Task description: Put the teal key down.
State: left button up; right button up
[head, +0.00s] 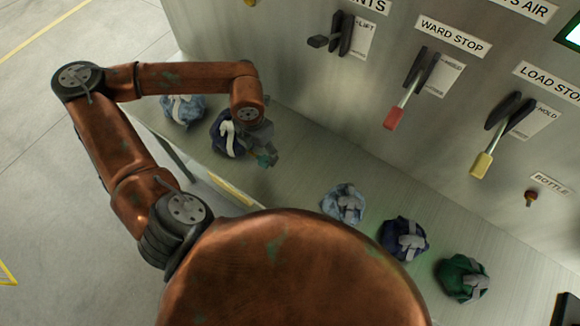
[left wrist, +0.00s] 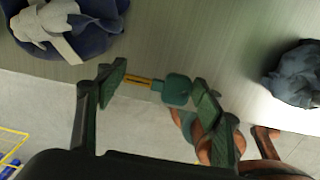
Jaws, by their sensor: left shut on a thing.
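The teal key (head: 264,159) is at my left gripper (head: 262,146), beside the navy bag with a white strap (head: 228,138) and over the grey shelf. In the left wrist view the teal key's head (left wrist: 176,90) and its yellow shaft lie between the two finger pads of my left gripper (left wrist: 158,92). The gripper is shut on the key. Its height above the shelf is hard to judge. My right gripper is in neither view.
The shelf (head: 300,172) is bare between the navy bag and a light blue bag (head: 343,203). A navy bag (head: 404,240) and green bag (head: 462,278) lie farther right. Another light blue bag (head: 183,110) is at left. Red (head: 394,118) and yellow (head: 482,165) lever handles project from the panel.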

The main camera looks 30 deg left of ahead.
pick_arm(q)
jog(key=w+d+f, duration=0.1)
jog(key=w+d, duration=0.1)
jog(key=d, duration=0.1)
send_over(288, 172)
jog(key=f, duration=0.3)
jog(key=f+p, duration=0.1)
jog(key=f, duration=0.1)
jog(key=shift+s+a+f, duration=0.2)
jog(key=shift+s+a, duration=0.05)
jog(key=shift+w+d+f, duration=0.1)
jog(key=shift+d+f, duration=0.15)
jog(key=shift+f, duration=0.15)
notch_tip(288, 172, down, 3)
jog(key=shift+d+p, duration=0.1)
jog(key=shift+p, duration=0.25)
jog(key=shift+f, duration=0.3)
jog(key=o, duration=1.1)
jog(key=shift+o, duration=0.2)
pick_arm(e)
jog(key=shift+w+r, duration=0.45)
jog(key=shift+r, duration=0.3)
